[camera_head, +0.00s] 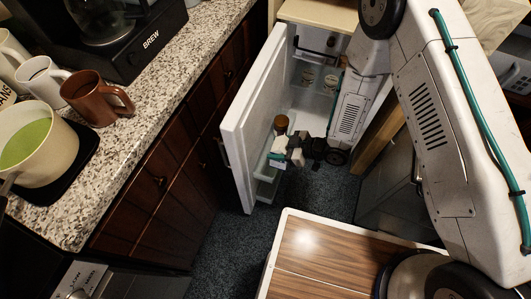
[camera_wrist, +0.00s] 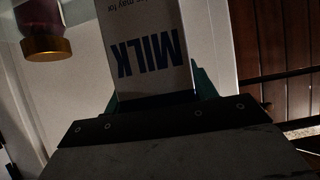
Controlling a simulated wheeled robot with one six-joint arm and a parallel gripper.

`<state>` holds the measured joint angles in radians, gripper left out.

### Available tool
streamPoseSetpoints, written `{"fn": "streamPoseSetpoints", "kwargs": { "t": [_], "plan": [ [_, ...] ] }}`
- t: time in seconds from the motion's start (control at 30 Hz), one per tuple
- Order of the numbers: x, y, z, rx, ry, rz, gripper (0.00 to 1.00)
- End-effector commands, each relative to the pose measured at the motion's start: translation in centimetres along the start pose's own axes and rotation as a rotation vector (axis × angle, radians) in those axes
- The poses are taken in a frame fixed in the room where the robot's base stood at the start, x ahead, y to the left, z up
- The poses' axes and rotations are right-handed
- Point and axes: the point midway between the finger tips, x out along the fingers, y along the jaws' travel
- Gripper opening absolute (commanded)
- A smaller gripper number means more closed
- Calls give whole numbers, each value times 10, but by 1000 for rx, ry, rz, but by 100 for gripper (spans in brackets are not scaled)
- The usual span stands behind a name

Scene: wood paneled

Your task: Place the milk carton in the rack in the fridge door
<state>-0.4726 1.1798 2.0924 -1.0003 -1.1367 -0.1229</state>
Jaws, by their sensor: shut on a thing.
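The milk carton (camera_wrist: 150,50) is white with dark "MILK" lettering, which appears upside down in the wrist view. My gripper (camera_wrist: 156,93) is shut on it, with a teal finger at each side. In the head view my gripper (camera_head: 287,150) is low beside the inner face of the open fridge door (camera_head: 243,135), at the door rack (camera_head: 266,170). The carton is too small and covered there to make out clearly. I cannot tell whether its base touches the rack.
A jar with a brown-gold lid (camera_head: 281,121) is at the door, close beyond my gripper; its lid also shows in the wrist view (camera_wrist: 47,48). The fridge interior (camera_head: 312,98) is open. Dark wooden cabinets (camera_head: 165,180) stand left of the door.

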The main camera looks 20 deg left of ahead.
Motion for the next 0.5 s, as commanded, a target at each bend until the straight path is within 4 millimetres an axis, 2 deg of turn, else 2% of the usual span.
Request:
{"fn": "streamPoseSetpoints", "kwargs": {
  "t": [0.1, 0.23, 0.3, 0.5],
  "plan": [
    [22, -1, -13, -4, 2, -2, 10],
    [41, 0, -23, -2, 2, -1, 10],
    [45, 0, -8, 3, -1, 1, 10],
    [52, 1, 6, 2, 0, 2, 10]
  ]
}}
